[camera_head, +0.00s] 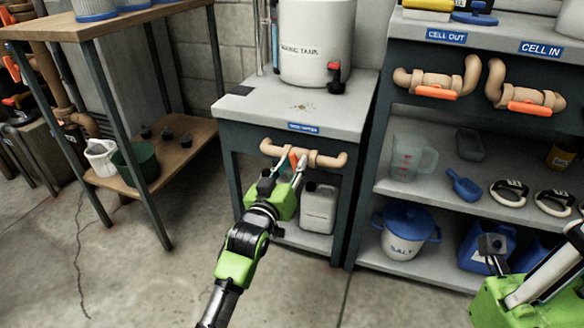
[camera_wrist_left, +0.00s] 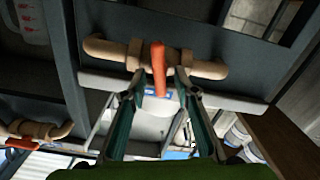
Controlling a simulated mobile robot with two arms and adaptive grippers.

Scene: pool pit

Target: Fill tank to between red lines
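The white tank (camera_head: 317,40) stands on a grey cabinet top, with a dark tap with a red part (camera_head: 334,78) at its lower right. No red lines show on its visible side. Below the cabinet top, a tan pipe valve (camera_head: 327,160) has an orange handle, which shows lengthwise in the left wrist view (camera_wrist_left: 158,60). My left gripper (camera_head: 293,166) is at this valve; in the left wrist view its fingers (camera_wrist_left: 159,73) are apart, one each side of the handle, with gaps visible.
A white canister (camera_head: 319,208) stands under the valve. A wooden table (camera_head: 60,27) stands left. The floor in front is clear.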

